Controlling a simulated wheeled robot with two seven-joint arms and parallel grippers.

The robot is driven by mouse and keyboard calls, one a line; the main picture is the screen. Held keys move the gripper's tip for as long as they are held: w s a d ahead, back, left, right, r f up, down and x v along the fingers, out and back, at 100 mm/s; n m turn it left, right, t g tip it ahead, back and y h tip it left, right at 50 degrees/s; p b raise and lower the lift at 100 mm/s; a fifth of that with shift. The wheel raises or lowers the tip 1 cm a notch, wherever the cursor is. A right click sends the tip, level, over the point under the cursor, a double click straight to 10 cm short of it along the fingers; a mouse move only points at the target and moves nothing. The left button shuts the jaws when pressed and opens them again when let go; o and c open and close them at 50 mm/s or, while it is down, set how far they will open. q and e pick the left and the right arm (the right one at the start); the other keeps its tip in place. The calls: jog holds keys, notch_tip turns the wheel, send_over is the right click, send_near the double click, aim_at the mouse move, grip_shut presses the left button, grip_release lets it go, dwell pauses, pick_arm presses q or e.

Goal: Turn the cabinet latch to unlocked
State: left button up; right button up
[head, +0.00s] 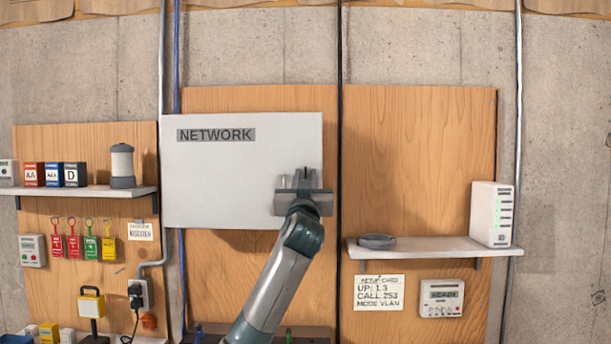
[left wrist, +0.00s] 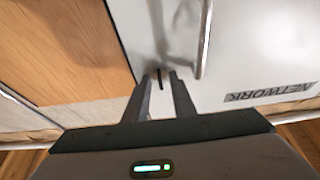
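The white cabinet (head: 235,180) labelled NETWORK is mounted on the wood panel, its door closed. My left gripper (head: 303,178) is in front of the door's right side and hides the latch in the head view. In the left wrist view, the latch (left wrist: 159,77) is a small dark bar on the pale door (left wrist: 240,70). My left gripper's two fingers (left wrist: 161,78) are apart, one on each side of the latch. I cannot tell whether they touch it. A pale bar handle (left wrist: 204,40) is close by. My right gripper is not in view.
A shelf (head: 430,248) at right holds a white router (head: 492,214) and a dark round object (head: 377,241). A left shelf (head: 80,191) holds boxes and a lantern (head: 122,165). A dark vertical cable (head: 339,120) runs just right of the cabinet.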

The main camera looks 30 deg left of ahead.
pick_arm(q)
grip_shut()
